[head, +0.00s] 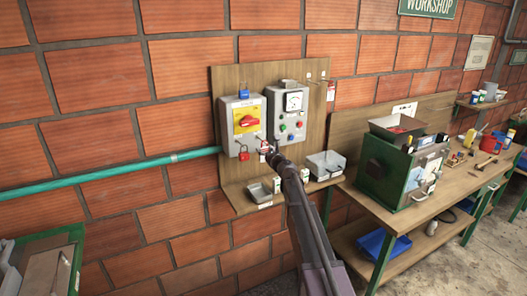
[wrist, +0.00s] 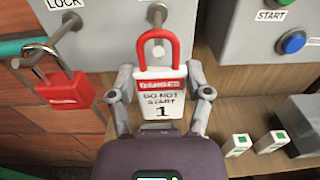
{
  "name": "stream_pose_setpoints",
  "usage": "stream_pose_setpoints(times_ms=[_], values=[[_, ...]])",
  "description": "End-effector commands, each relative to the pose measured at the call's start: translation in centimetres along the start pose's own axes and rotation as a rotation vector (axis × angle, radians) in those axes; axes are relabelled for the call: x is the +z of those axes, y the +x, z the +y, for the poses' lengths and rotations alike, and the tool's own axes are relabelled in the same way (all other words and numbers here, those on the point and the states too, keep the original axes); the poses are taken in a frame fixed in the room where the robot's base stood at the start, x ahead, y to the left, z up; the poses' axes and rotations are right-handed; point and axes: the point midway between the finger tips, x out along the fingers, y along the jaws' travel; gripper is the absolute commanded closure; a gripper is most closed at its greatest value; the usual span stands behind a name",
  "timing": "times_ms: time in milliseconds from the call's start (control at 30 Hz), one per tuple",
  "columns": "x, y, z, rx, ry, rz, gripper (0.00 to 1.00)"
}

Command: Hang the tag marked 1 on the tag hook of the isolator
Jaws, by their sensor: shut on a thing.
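The tag marked 1 (wrist: 160,95) is a white and red card reading DO NOT START, with a red loop at its top. My gripper (wrist: 160,98) is shut on it, one finger at each side; the tag is upright. In the head view, my gripper (head: 266,148) is at the lower right of the isolator (head: 231,123), a grey box with a red handle on a yellow plate. The isolator's tag hook (wrist: 157,13) is a metal peg just above the loop. I cannot tell whether the loop is around it.
A red padlock (wrist: 66,88) hangs on the LOCK peg to the left. A control box (head: 291,115) with a gauge and buttons is close on the right. Small white blocks (wrist: 238,145) and a grey tray (head: 325,164) sit on the shelf below.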

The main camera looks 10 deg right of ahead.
Motion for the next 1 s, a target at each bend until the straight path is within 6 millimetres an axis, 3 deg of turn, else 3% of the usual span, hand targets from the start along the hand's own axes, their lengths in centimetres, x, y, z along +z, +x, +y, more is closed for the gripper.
stream_pose_setpoints(times_ms=[367, 400, 500, 1000], values=[[0.01, -0.01, -0.01, 0.0, 0.0, 0.0, 0.72], [0.01, -0.01, -0.01, 0.0, 0.0, 0.0, 0.27], [0.0, -0.01, -0.01, 0.0, 0.0, 0.0, 0.0], [0.0, -0.15, 0.01, 0.0, 0.0, 0.0, 0.0]])
